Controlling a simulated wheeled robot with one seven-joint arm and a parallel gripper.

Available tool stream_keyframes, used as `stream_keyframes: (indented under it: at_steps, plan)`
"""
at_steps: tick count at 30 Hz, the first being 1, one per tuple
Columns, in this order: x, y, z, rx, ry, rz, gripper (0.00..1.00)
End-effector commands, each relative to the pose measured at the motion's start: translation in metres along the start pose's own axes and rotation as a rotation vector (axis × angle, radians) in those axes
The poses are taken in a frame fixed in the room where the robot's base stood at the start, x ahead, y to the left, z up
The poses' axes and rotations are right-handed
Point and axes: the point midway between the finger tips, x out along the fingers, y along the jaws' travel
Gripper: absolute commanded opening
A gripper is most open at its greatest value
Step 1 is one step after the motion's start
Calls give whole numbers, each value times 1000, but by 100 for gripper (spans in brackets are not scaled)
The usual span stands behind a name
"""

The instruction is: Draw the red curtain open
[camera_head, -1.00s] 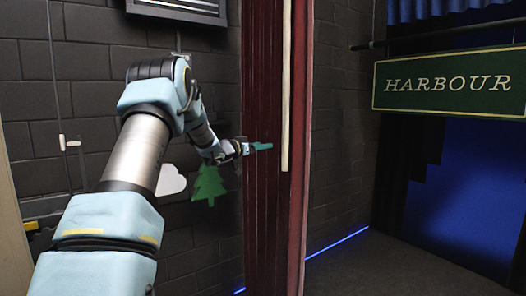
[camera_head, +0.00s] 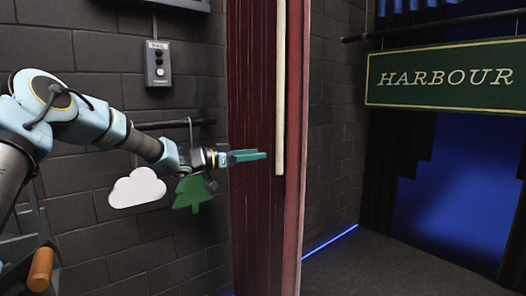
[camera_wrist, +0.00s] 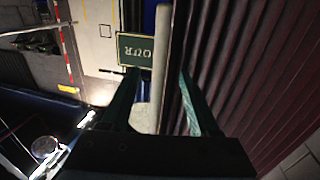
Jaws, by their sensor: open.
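The red curtain (camera_head: 250,225) hangs in a tall, narrow, dark red bundle in the middle of the head view. Its ribbed folds (camera_wrist: 245,80) fill the right of the wrist view. A pale upright rod (camera_head: 280,95) runs along its right edge. My gripper (camera_head: 262,156) reaches in from the left, its teal fingers level, in front of the curtain and just left of the rod. In the wrist view my gripper (camera_wrist: 158,78) is open. The rod (camera_wrist: 161,50) shows between the fingers, with no finger closed on it.
A green HARBOUR sign (camera_head: 445,77) hangs from a bar at the right. A grey button box (camera_head: 157,63) is on the dark block wall. A white cloud (camera_head: 137,188) and a green tree (camera_head: 192,193) hang left of the curtain. Floor right of the curtain is clear.

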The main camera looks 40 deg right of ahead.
Motion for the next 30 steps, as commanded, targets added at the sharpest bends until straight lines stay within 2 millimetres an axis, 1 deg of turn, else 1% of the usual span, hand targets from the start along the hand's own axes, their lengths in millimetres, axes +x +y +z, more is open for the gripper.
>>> stream_keyframes:
  at_steps: [9,12,15,20,29,30]
  plan:
    - [58,0,-4,-2,2,-1,62]
    - [73,-1,-3,-2,1,-3,62]
    - [85,-1,-2,-1,1,-3,62]
    - [96,-1,-1,-2,1,-3,62]
    - [97,-2,0,-1,0,-4,62]
    - [97,-2,0,-1,0,-4,57]
